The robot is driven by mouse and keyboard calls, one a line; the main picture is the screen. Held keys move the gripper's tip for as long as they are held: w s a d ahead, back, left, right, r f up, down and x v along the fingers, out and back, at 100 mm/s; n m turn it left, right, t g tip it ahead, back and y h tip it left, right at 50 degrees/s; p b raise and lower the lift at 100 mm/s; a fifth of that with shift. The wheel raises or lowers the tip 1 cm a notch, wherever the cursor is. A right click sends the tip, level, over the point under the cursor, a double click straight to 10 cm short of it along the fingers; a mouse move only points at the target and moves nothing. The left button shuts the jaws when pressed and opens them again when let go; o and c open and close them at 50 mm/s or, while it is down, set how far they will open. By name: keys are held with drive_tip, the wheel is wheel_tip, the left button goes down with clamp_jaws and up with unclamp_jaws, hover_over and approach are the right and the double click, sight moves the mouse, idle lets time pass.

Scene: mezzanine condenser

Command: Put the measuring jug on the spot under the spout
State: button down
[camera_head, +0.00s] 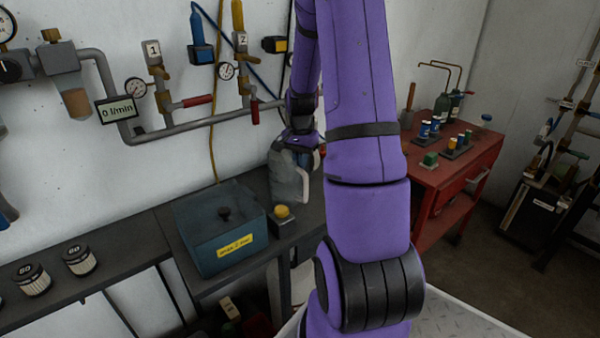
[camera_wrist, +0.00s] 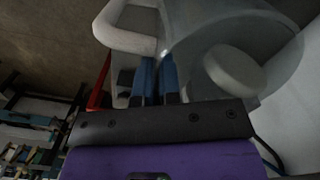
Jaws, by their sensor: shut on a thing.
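The measuring jug (camera_head: 287,178) is a translucent grey vessel with a pale handle, at the back of the dark bench near the wall. My gripper (camera_head: 302,145) is at its upper right, partly hidden by my purple arm. In the wrist view, the blue fingers of my gripper (camera_wrist: 157,78) are closed together at the pale handle, beside the clear wall of the jug (camera_wrist: 275,38). I cannot tell whether the jug's base touches the bench. I cannot make out the spout or the spot under it; my arm hides part of that area.
A teal lidded box (camera_head: 205,236) with a yellow label stands left of the jug. A yellow button (camera_head: 282,211) on a small dark base is just in front of the jug. Pipes and gauges (camera_head: 180,117) line the wall. A red cart (camera_head: 455,165) with small items stands right.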

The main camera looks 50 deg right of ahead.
sight(291, 180)
drive_tip(key=shift+f, duration=2.2)
drive_tip(key=c, duration=1.3)
unclamp_jaws()
